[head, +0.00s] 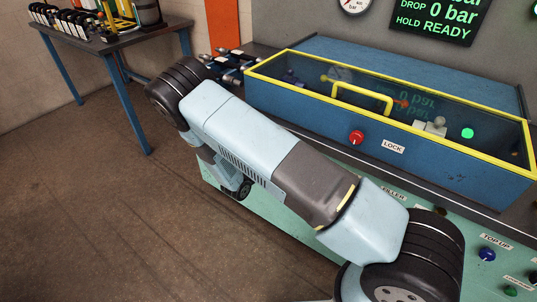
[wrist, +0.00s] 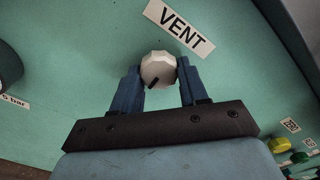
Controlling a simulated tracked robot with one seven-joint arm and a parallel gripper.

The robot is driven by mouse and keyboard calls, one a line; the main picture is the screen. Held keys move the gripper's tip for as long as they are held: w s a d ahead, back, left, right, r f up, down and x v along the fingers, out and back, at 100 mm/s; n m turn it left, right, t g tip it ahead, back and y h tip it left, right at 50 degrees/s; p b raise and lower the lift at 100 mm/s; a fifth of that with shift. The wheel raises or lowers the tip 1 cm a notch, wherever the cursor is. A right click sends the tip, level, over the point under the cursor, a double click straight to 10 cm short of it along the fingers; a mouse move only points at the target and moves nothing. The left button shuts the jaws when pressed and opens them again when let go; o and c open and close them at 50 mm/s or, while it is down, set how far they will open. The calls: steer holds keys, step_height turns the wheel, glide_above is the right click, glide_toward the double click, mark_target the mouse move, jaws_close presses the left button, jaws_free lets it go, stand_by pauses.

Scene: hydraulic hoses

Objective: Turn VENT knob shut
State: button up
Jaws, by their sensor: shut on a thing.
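The VENT knob (wrist: 158,69) is a white, faceted knob with a dark pointer mark on the green panel, in the wrist view. The mark points down and slightly left in the picture. The VENT label (wrist: 180,27) is just above and to the right of it. My gripper (wrist: 159,76) has its two blue fingers on either side of the knob, shut on it. In the head view my arm hides the knob and the gripper.
A blue box with a yellow-framed clear lid (head: 390,97) stands on the bench, with a red LOCK knob (head: 356,137) on its front. A display (head: 437,20) reads 0 bar and HOLD READY. Green and yellow knobs (wrist: 279,145) sit at the lower right in the wrist view.

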steer(key=shift+w+a, duration=0.1)
steer(key=shift+a, duration=0.1)
steer(key=o, duration=1.1)
steer(key=shift+d, duration=0.1)
steer(key=shift+c, duration=0.2)
steer(key=v, duration=1.4)
steer(key=shift+w+d, duration=0.1)
